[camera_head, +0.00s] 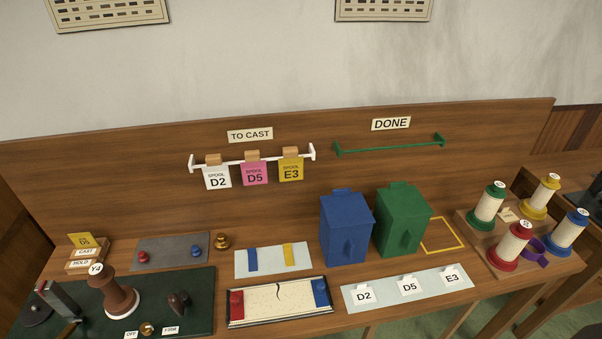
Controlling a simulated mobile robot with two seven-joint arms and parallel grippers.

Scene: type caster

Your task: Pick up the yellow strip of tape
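The yellow strip of tape (289,254) is a short upright bar on the right part of a pale card (269,270) lying on the bench. A blue strip (252,260) is on the same card, to its left, with a gap between them. Nothing touches or covers the yellow strip. Neither of my grippers can be made out in the head view.
A blue house-shaped box (345,228) stands just right of the card, with a green one (402,222) beyond it. A cream tray (278,302) lies in front. A brass knob (222,241) and grey plate (172,251) are left. Thread spools (513,244) stand far right.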

